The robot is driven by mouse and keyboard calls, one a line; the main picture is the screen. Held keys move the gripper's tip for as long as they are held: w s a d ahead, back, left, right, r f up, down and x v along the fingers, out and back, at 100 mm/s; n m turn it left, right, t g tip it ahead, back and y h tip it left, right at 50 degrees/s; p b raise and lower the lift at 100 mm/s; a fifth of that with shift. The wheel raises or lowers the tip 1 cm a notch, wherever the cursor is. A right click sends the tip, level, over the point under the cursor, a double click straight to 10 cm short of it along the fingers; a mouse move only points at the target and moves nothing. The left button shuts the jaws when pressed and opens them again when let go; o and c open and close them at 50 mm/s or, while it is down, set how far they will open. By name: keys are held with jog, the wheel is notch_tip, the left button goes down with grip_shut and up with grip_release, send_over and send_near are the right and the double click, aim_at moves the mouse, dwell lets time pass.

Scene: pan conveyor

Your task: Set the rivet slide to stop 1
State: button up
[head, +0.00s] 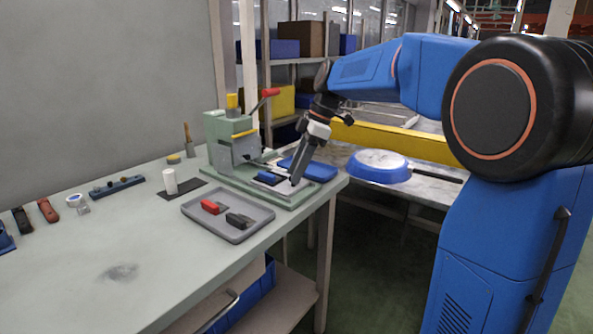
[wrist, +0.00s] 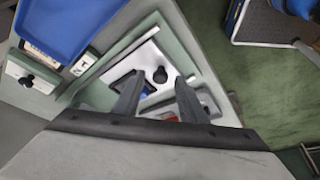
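The green press (head: 225,140) stands on a long green base (head: 250,190) near the table's right end. In the wrist view, a pale metal plate with a round black knob (wrist: 160,75) sits in a green frame (wrist: 105,65); it looks like the rivet slide. My gripper (wrist: 158,92) is open, with its two dark fingers apart and the knob just beyond and between their tips. I cannot tell whether they touch it. In the head view my gripper (head: 296,181) points down over the base's right end. I cannot read stop marks or the slide's position.
A grey tray (head: 205,228) with a red block (head: 213,207) and a dark block (head: 240,221) lies in front. A blue tray (head: 308,168) is behind the base. A blue pan (head: 378,166) lies on the conveyor at right. A white cylinder (head: 169,181) stands left of the press.

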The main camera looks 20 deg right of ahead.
jog(key=shift+a+f, duration=0.1)
jog(key=shift+f, duration=0.1)
grip_shut()
jog(key=w+a, duration=0.2)
jog(key=w, duration=0.1)
jog(key=w+a, duration=0.2)
jog(key=w, duration=0.1)
jog(key=w+a, duration=0.3)
jog(key=w, duration=0.1)
grip_release()
jog(key=shift+s, duration=0.1)
